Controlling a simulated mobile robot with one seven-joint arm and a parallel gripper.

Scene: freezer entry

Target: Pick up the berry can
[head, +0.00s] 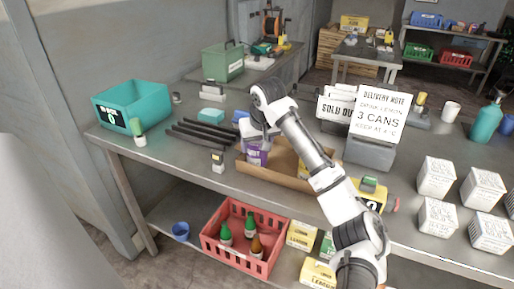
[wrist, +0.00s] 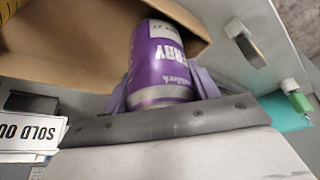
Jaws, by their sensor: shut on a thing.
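The berry can (head: 256,154) is purple with a white label and a silver end. In the wrist view the berry can (wrist: 165,60) fills the upper middle, its lettering upside down. My gripper (wrist: 160,92) is shut on the can, with a finger at each side of it. In the head view my gripper (head: 256,143) is at the left end of an open cardboard box (head: 268,183). The can is at the box's left end; whether it touches the box floor cannot be told. The wrist view shows the box (wrist: 75,30) beside the can.
A teal bin (head: 133,105) and black bars (head: 200,135) lie left of the box. A grey stand with a delivery note (head: 381,115) is to the right, with several white cartons (head: 436,177) beyond. A red crate (head: 245,240) is on the shelf below.

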